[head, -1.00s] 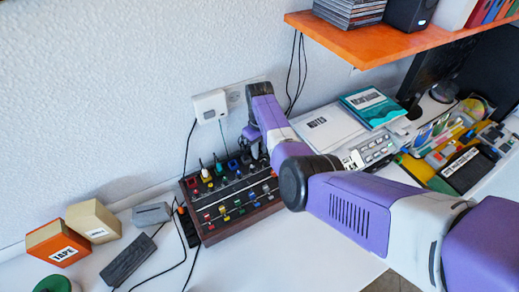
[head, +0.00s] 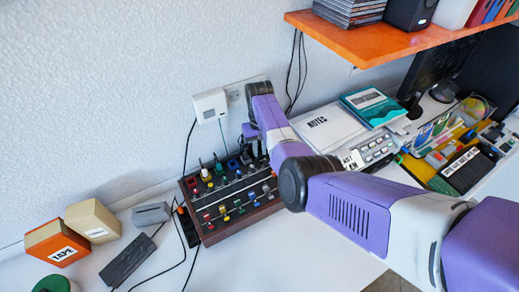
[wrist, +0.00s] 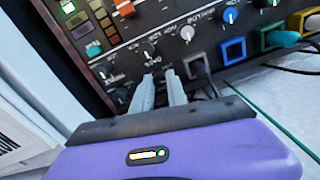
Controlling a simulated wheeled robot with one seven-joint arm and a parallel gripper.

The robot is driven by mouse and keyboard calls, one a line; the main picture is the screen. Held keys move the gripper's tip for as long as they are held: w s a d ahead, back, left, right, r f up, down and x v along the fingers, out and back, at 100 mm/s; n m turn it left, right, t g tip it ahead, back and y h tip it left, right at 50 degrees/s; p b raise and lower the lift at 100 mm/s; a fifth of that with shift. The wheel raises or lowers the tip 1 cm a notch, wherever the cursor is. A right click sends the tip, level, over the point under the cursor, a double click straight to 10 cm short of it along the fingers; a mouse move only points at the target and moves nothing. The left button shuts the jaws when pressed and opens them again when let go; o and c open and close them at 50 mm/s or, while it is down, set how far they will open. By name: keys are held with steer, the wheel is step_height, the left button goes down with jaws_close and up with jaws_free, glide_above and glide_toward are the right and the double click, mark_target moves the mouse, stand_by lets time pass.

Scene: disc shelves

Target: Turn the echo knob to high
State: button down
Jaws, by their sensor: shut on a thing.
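The dark effects panel (head: 232,204) with wooden sides stands on the white desk and carries rows of small coloured knobs and plugs. My gripper (wrist: 159,77) is down at the panel in the wrist view, its two grey fingers close together on a small knob beside a short, upside-down label that seems to read ECHO. The fingertips mostly hide this echo knob, so its pointer setting cannot be read.
Other knobs (wrist: 187,33) sit close around the fingers, with coloured plugs and cables along one edge. An orange box (head: 58,244) and a tan box (head: 93,221) stand left of the panel. An orange shelf (head: 370,42) overhangs the desk at right.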

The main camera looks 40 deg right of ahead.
mark_target(259, 151)
steer(key=shift+m, duration=1.1)
steer(key=c, duration=1.3)
jaws_free()
steer(key=shift+r, duration=3.95)
